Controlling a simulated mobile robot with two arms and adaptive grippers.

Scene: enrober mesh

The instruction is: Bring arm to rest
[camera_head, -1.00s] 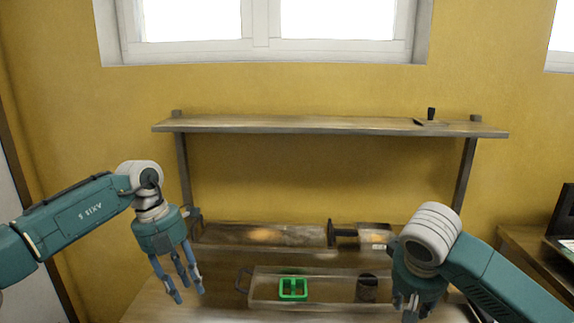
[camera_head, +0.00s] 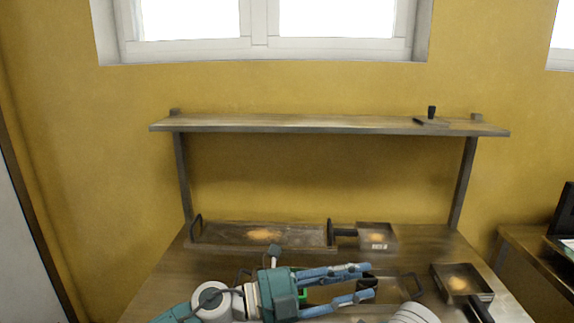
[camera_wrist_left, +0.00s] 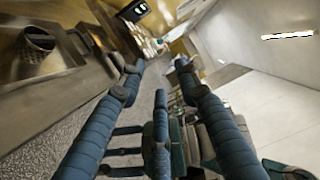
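My left gripper (camera_head: 371,282) reaches across the lower middle of the head view, fingers pointing right. Its fingers are spread and empty, above the front tray (camera_head: 398,288), which they largely cover. The left wrist view also shows the left gripper (camera_wrist_left: 158,80) with its fingers wide apart and nothing between them. Of my right arm, only a pale rounded joint (camera_head: 415,313) shows at the bottom edge of the head view. The right gripper is out of the head view, and I cannot make it out in the wrist view.
A shelf (camera_head: 330,124) spans above. A mesh cup (camera_wrist_left: 38,42) shows in the wrist view.

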